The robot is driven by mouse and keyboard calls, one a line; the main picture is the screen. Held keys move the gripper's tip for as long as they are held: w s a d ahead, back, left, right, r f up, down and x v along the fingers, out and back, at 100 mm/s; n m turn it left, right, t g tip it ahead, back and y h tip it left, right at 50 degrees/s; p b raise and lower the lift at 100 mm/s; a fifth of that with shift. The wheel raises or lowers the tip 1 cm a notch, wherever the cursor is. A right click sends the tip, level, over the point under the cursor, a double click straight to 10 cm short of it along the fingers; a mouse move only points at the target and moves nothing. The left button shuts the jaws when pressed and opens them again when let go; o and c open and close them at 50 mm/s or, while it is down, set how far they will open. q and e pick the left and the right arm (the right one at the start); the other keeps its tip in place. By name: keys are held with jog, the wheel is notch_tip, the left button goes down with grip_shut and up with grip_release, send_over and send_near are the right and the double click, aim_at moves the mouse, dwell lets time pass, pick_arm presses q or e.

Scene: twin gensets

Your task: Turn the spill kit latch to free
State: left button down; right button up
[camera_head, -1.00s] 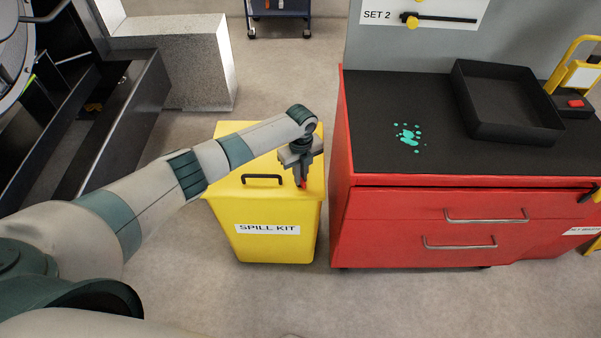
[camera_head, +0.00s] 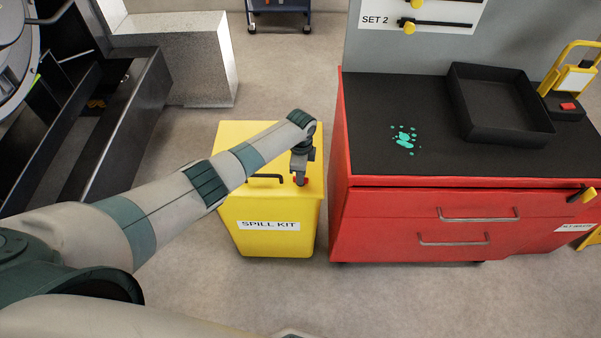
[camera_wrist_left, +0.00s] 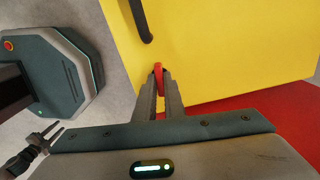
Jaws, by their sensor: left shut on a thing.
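The yellow spill kit (camera_head: 240,205) stands on the floor, with a black handle (camera_head: 264,177) on its lid. The red latch (camera_wrist_left: 158,72) is on the lid near its right side; in the head view (camera_head: 303,182) it is mostly covered by my gripper. My left gripper (camera_head: 301,180) points down at the lid. In the left wrist view my left gripper (camera_wrist_left: 159,82) is shut on the red latch, with one finger on each side. My right gripper (camera_wrist_left: 52,135) shows small at the lower left of the wrist view, fingers apart and empty, away from the kit.
A red cabinet (camera_head: 390,225) with a dark top stands close to the right of the kit. On it are a black tray (camera_head: 500,125) and a teal spill (camera_head: 404,139). A pale block (camera_head: 205,60) stands behind left. The floor in front is clear.

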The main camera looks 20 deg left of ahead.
pick_arm(q)
jog(key=shift+n, duration=0.7)
jog(key=c, duration=1.8)
grip_release()
jog(key=shift+c, duration=0.2)
jog(key=shift+r, duration=0.15)
notch_tip(320, 180, up, 17)
jog(key=b, duration=0.1)
